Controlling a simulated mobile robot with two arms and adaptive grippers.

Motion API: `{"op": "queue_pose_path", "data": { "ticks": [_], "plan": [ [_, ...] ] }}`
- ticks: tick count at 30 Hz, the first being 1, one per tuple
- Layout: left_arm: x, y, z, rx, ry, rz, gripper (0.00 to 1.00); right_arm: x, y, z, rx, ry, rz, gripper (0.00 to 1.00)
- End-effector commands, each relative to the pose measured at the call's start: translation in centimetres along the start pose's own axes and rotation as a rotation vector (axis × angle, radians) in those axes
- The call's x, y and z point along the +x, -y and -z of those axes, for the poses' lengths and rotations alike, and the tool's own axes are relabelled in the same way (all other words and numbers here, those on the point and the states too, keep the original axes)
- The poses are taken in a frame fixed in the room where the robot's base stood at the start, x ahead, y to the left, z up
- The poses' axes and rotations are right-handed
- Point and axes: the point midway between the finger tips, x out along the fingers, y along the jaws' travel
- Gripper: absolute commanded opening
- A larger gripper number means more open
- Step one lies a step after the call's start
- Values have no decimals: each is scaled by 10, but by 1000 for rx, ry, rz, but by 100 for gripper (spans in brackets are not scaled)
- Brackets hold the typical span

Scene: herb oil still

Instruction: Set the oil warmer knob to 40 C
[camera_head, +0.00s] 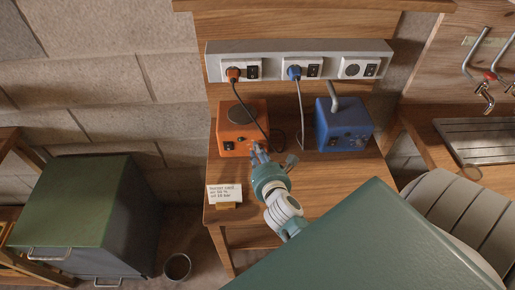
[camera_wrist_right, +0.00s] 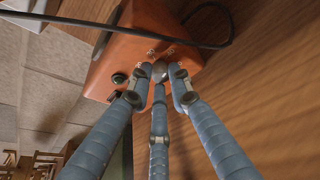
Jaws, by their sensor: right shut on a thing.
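The orange box (camera_head: 229,143) with a dark round plate on top stands on the wooden table; I take it to be the oil warmer. It also shows in the right wrist view (camera_wrist_right: 147,18), with small markings above a grey knob (camera_wrist_right: 159,72) on its front. My right gripper (camera_head: 259,154) reaches the lower right of that front. In the right wrist view its blue fingers (camera_wrist_right: 160,84) are shut around the knob and partly hide it. The markings are too small to read, so the knob's setting cannot be told. My left gripper is not in view.
A blue box (camera_head: 343,127) stands to the right. A power strip (camera_head: 300,61) runs behind, with cables hanging to the table. A small card (camera_head: 224,193) stands at the table's front left.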

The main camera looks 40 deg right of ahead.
Motion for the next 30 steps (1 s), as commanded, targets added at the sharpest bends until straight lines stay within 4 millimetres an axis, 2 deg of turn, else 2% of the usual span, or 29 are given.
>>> {"op": "queue_pose_path", "data": {
  "ticks": [20, 21, 30],
  "plan": [
    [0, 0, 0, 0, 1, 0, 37, 1, 2, -2, 54, 7, -18, 0],
    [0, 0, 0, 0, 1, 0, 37, 1, 2, -2, 53, 7, -18, 25],
    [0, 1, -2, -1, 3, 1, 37, -1, 1, 0, 54, 3, -19, 25]
  ]
}}
